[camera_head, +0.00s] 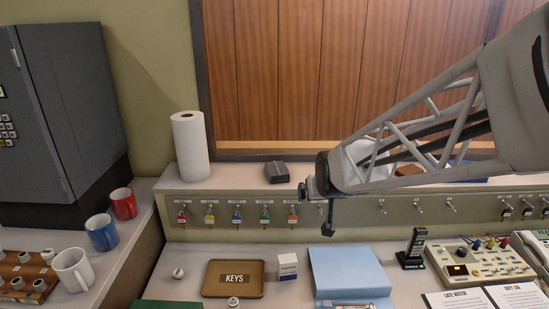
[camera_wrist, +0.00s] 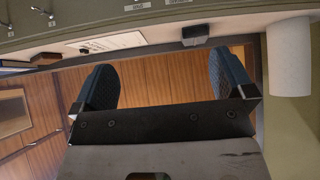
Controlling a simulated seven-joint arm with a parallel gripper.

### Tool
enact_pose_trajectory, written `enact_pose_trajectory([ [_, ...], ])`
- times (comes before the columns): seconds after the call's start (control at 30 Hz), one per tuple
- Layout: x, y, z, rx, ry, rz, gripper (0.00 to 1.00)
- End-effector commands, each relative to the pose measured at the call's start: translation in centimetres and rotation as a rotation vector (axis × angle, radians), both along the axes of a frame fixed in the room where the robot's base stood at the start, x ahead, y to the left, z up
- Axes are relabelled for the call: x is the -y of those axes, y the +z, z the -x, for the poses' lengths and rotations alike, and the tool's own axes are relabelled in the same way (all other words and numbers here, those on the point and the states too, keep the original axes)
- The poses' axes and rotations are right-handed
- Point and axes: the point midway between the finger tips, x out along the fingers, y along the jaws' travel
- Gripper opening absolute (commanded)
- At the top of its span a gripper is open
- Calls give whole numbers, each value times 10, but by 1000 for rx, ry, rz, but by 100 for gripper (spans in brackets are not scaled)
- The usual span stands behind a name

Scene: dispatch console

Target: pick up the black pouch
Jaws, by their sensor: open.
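A small dark grey-black item that looks like the black pouch (camera_head: 276,172) lies on the back ledge, right of the paper roll. In the wrist view the dark item (camera_wrist: 196,35) shows near the top, beyond the gap between the fingers and apart from them. My gripper (camera_head: 312,200) is to the right of the pouch in the head view, in front of the ledge. In the wrist view my gripper (camera_wrist: 161,72) has its two blue-padded fingers spread wide with nothing between them.
A white paper roll (camera_head: 190,146) stands left of the pouch. Tagged keys (camera_head: 237,214) hang on the panel below the ledge. A brown KEYS tray (camera_head: 233,278), small white box (camera_head: 288,266) and blue folder (camera_head: 348,270) lie on the desk. Mugs (camera_head: 102,232) stand at left.

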Motion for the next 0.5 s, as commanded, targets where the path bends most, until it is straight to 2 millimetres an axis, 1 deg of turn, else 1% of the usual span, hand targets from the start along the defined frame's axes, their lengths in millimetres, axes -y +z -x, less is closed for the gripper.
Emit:
enact_pose_trajectory([
  [0.03,-7,-5,-16,26,8,-3,100],
  [0.2,-26,-17,-66,131,32,-16,100],
  [0.4,-52,-35,-119,254,58,-33,100],
  [0.5,-64,-44,-142,310,71,-42,100],
])
